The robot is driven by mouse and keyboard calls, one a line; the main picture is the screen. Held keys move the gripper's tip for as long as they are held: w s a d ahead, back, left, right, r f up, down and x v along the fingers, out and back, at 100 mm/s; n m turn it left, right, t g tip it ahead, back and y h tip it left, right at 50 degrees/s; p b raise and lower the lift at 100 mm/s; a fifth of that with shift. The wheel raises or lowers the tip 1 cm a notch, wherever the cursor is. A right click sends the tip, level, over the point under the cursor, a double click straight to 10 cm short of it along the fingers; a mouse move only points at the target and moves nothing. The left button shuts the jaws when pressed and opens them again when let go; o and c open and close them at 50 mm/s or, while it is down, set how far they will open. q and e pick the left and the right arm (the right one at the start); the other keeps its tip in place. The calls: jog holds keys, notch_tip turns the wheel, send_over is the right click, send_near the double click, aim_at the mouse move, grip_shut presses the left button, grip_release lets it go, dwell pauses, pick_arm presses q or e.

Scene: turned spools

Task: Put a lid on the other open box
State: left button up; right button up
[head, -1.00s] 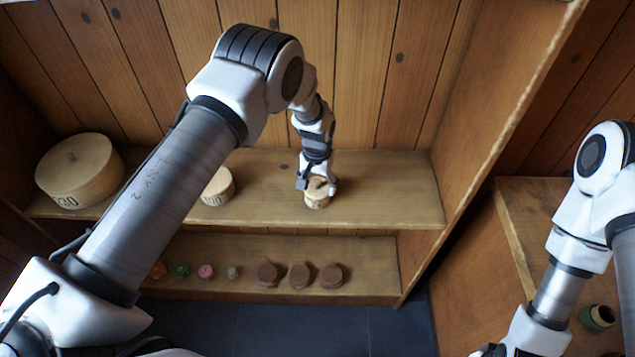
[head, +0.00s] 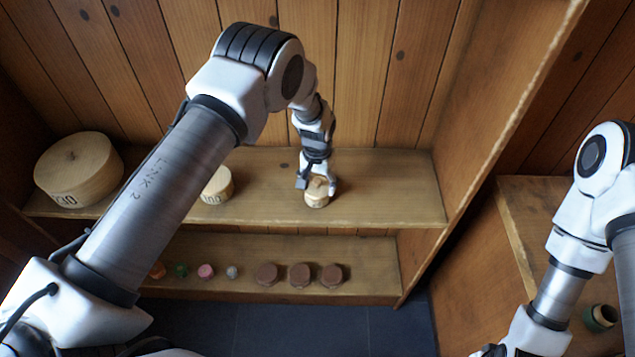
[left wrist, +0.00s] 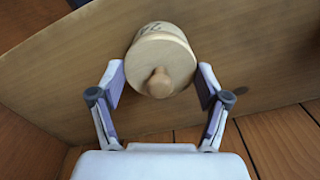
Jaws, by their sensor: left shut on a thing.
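My left gripper (head: 317,185) points down over a small round wooden box (head: 317,201) on the upper shelf. It is shut on a round pale lid with a knob (left wrist: 158,82). In the left wrist view the fingers flank the lid. The lid sits on or just over the box, whose numbered side (left wrist: 160,28) shows beyond it; I cannot tell whether it is fully seated. A second round box (head: 218,186) stands to the left, partly behind my left arm. A large round box with a knobbed lid (head: 80,168) stands at the far left. My right gripper is out of view.
The lower shelf (head: 370,285) holds several small coloured spools (head: 206,271) and three brown pieces (head: 300,275) in a row. The upper shelf (head: 390,200) is clear right of the small box. A side panel bounds it. A green spool (head: 600,317) stands at the far right.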

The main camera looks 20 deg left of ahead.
aim_at(317, 180)
pick_arm(q)
jog(key=o, duration=0.9)
jog(key=shift+r, duration=0.1)
jog(key=shift+r+p, duration=0.45)
jog(key=shift+r, duration=0.25)
jog(key=shift+r, duration=0.1)
jog(key=shift+r+p, duration=2.15)
jog(key=shift+r, duration=1.25)
